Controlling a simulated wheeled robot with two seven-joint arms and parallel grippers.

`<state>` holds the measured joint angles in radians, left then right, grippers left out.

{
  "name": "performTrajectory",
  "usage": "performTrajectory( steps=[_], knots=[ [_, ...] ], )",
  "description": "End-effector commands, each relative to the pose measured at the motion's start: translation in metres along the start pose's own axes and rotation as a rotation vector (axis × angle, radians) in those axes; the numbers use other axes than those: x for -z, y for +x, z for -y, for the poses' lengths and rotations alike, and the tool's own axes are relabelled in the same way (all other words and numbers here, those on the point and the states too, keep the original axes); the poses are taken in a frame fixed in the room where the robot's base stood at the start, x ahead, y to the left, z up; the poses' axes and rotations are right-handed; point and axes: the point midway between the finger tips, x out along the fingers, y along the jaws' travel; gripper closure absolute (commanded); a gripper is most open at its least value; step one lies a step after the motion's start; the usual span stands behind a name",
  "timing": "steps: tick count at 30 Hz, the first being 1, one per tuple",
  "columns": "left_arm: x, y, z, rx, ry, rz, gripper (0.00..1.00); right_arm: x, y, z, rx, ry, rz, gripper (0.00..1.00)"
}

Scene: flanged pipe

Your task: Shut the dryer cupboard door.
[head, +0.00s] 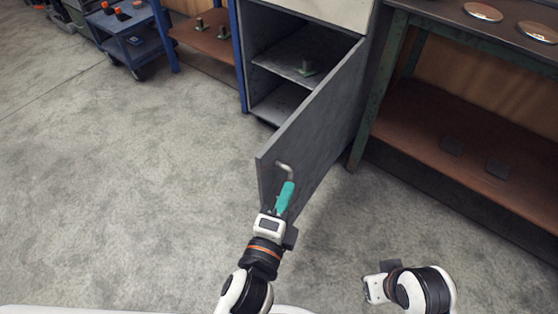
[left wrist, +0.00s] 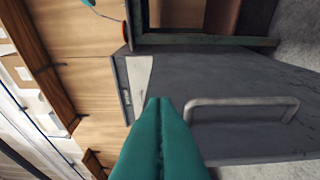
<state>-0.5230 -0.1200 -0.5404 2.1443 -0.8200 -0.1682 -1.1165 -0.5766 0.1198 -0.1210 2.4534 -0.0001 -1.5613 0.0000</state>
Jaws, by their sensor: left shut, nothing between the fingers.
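The grey dryer cupboard door (head: 325,122) stands wide open, swung out towards me from the right side of the cupboard (head: 283,62). Its bar handle (head: 286,167) is near the free edge, on the face turned to me. My left gripper (head: 289,185), with teal fingers, is shut and empty just below the handle, in front of that face. In the left wrist view the closed fingertips (left wrist: 159,101) point at the door (left wrist: 240,75), beside the handle (left wrist: 240,102). I cannot tell whether they touch the door. My right gripper (head: 372,288) is low at the right, apart from the door; its fingers are unclear.
A green-framed workbench (head: 395,90) with a brown lower shelf stands close to the right of the door. A blue cart (head: 130,45) stands at the back left. The floor (head: 150,180) left of the door is clear.

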Motion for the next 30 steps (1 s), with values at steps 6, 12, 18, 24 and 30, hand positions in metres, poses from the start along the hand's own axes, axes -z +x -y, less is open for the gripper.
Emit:
performTrajectory(
  steps=[6, 12, 18, 24, 30],
  knots=[
    [0.000, 0.049, -0.001, -0.005, 0.001, 0.001, 1.00, 0.000, -0.006, 0.000, 0.000, 0.000, 0.005, 0.70],
    [0.016, 0.072, 0.001, 0.000, 0.004, 0.000, 1.00, 0.001, -0.004, 0.000, 0.001, 0.000, 0.003, 0.70],
    [0.035, 0.076, 0.001, 0.002, 0.000, 0.001, 1.00, 0.002, -0.003, 0.000, 0.001, 0.000, 0.003, 0.70],
    [0.039, 0.077, 0.001, 0.002, -0.002, 0.000, 1.00, 0.002, -0.003, 0.000, 0.001, 0.000, 0.003, 0.70],
    [0.039, 0.077, 0.001, 0.002, -0.002, 0.000, 1.00, 0.002, -0.003, 0.000, 0.000, 0.000, 0.003, 0.70]
  ],
)
